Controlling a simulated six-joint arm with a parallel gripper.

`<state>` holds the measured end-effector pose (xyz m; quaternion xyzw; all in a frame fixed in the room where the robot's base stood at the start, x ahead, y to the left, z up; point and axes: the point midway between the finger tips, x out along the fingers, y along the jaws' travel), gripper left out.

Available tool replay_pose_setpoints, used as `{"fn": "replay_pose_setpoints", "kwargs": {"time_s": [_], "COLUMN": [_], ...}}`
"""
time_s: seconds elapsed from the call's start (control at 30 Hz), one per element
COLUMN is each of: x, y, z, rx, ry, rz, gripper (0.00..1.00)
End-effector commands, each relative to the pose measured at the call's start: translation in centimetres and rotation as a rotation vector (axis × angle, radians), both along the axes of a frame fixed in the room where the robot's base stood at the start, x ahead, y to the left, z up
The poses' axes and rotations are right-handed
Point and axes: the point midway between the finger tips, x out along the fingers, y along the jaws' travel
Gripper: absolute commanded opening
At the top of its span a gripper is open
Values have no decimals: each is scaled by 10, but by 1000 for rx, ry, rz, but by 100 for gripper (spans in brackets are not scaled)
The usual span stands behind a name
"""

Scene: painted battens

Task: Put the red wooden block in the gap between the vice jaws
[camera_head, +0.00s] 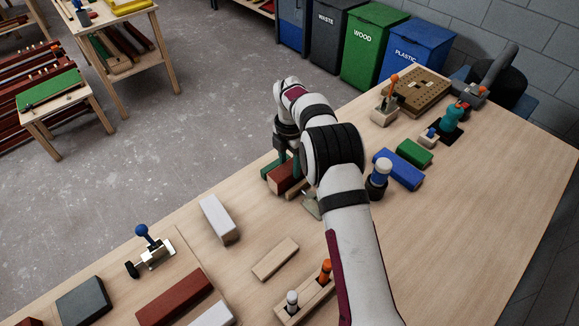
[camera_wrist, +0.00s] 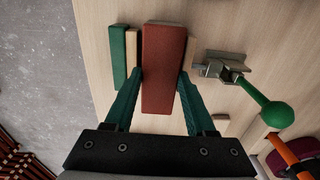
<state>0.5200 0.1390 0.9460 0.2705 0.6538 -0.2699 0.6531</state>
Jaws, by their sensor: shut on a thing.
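My gripper (camera_wrist: 158,85) is shut on the red wooden block (camera_wrist: 164,70), with a teal finger on each long side. The block (camera_head: 287,176) also shows in the head view, left of my wrist and partly hidden by it. In the wrist view a pale wooden piece (camera_wrist: 133,58) stands close along the block's left side, and another pale edge (camera_wrist: 191,50) shows on its right. These may be the vice jaws, but I cannot tell for sure. I cannot tell how high the block is above the bench.
A green piece (camera_wrist: 118,57) lies left of the pale wood. A metal clamp with a green ball handle (camera_wrist: 272,113) is close on the right. A white block (camera_head: 219,220), a pale batten (camera_head: 275,259) and a blue block (camera_head: 398,169) lie on the bench (camera_head: 470,220). The bench's right side is clear.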

Motion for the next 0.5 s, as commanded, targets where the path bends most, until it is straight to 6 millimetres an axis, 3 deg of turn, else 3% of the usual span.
{"fn": "replay_pose_setpoints", "kwargs": {"time_s": [0.1, 0.4, 0.43, 0.5], "x": [0, 0, 0, 0], "y": [0, 0, 0, 0], "z": [-10, -12, -12, -12], "rx": [0, 0, -1, 0], "ry": [-1, -1, -2, -3], "rz": [-1, -1, -1, -1], "gripper": [0, 0, 59, 72]}}
